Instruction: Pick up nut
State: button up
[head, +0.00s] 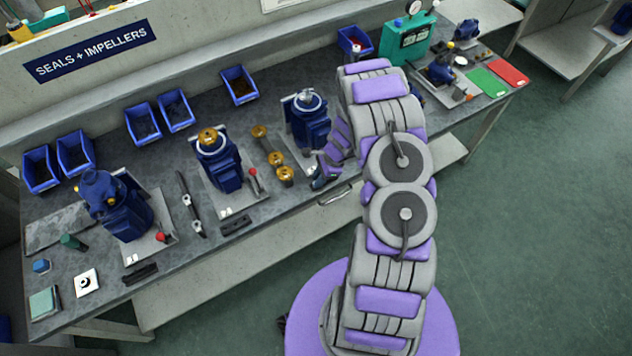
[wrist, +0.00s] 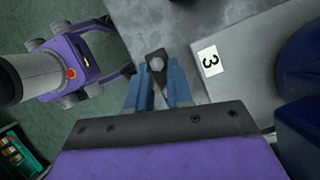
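The nut (wrist: 156,62) is a small dark piece with a round pale centre. In the wrist view it lies near the tips of my gripper's two blue fingers, over the grey bench top close to its edge. My gripper (wrist: 159,80) has its fingers apart, one on each side of the nut's near end. I cannot tell whether they touch it. In the head view my gripper (head: 318,182) is low at the bench's front edge, by a blue pump on a grey plate. The nut cannot be made out there.
A plate marked 3 (wrist: 210,60) and a blue pump body (wrist: 302,60) are close on the right in the wrist view. In the head view, the blue pump (head: 307,122) stands behind my gripper, and brass parts (head: 276,159) stand to its left.

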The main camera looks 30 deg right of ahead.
jog(key=shift+a, duration=0.6)
grip_shut()
jog(key=shift+d, duration=0.15)
jog(key=shift+d, duration=0.25)
jog(key=shift+r, duration=0.2)
